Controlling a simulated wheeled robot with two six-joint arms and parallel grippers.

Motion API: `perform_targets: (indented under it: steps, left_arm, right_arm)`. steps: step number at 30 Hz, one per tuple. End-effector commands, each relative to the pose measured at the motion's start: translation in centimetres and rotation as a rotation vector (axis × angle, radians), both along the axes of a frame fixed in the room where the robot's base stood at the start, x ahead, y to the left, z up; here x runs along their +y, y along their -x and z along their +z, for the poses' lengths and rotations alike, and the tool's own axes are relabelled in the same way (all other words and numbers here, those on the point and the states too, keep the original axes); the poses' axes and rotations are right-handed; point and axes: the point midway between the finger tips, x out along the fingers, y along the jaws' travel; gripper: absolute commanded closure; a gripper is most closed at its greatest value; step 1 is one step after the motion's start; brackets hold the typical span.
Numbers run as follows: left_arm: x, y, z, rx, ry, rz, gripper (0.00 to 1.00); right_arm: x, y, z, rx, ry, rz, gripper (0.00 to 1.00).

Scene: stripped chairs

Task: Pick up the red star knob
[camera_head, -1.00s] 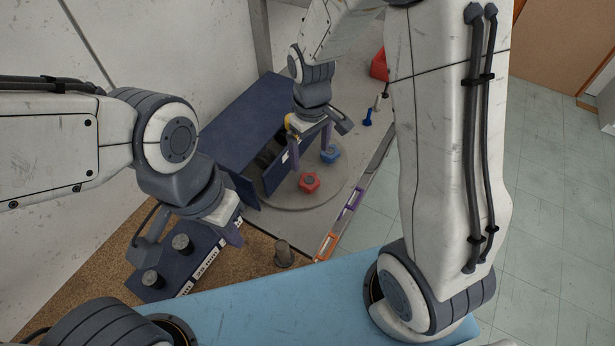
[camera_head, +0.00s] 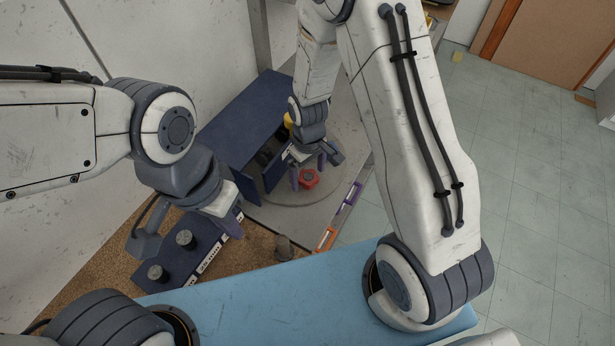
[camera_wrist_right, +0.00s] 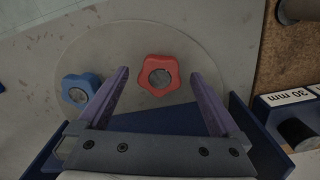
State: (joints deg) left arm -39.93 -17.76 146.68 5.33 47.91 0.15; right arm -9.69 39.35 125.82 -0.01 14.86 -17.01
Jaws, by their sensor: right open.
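The red star knob (camera_head: 309,180) lies on a round grey disc (camera_head: 285,218) beside the dark blue box. In the right wrist view the knob (camera_wrist_right: 169,64), with a grey round centre, lies between the lines of my two fingers, near their tips, touching neither. My right gripper (camera_head: 307,171) is open and empty, close over the knob, which it partly covers in the head view. A blue star knob (camera_wrist_right: 75,91) lies left of the left finger in the wrist view, partly hidden by it. My left gripper (camera_head: 226,232) hangs above the labelled dark block; its jaw gap is unclear.
A dark blue box (camera_head: 232,118) stands along the disc's left side, close to my right gripper. A dark block (camera_head: 178,262) with grey cylinders stands at front left. A grey cylinder (camera_head: 284,247) stands on the brown cork surface. Orange (camera_head: 325,239) and purple pieces lie on the right edge.

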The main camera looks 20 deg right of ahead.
Motion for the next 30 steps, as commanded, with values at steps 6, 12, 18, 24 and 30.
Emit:
perform_targets:
  steps: [6, 12, 18, 24, 30]
  left_arm:
    - [0.0, 0.0, 0.0, 0.0, 0.0, 0.0, 1.0]
    - [0.0, 0.0, 0.0, 0.0, 0.0, 0.0, 1.0]
    - [0.0, 0.0, -0.1, 0.0, 0.0, 0.0, 1.0]
    - [0.0, 0.0, -0.7, 0.0, 0.0, 0.0, 1.0]
    - [0.0, 0.0, -1.9, 0.0, 0.0, -0.001, 1.0]
  right_arm:
    - [0.0, 0.0, 0.0, 0.0, 0.0, 0.0, 0.61]
    - [0.0, 0.0, 0.0, 0.0, 0.0, 0.0, 0.91]
    - [0.0, -0.1, 0.3, -0.002, 0.0, 0.0, 0.91]
    - [0.0, -0.2, 1.7, -0.006, -0.001, 0.0, 0.91]
    - [-1.6, 0.1, 4.8, -0.006, -0.001, -0.009, 0.91]
